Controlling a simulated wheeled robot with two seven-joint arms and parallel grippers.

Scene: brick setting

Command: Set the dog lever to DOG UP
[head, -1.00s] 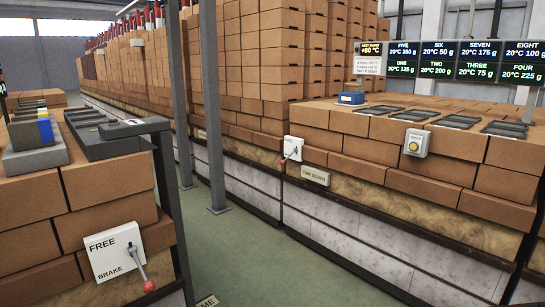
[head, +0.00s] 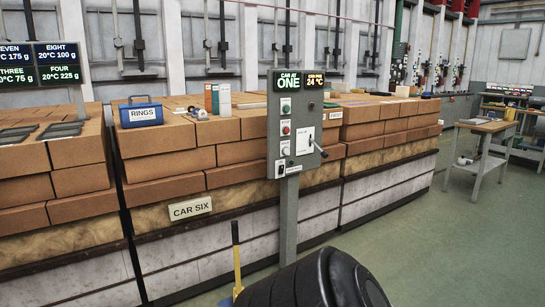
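No lever with a readable DOG UP label shows. Neither of my grippers is in view.
A workbench (head: 484,145) stands at the far right. Green floor (head: 440,250) is clear at the lower right.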

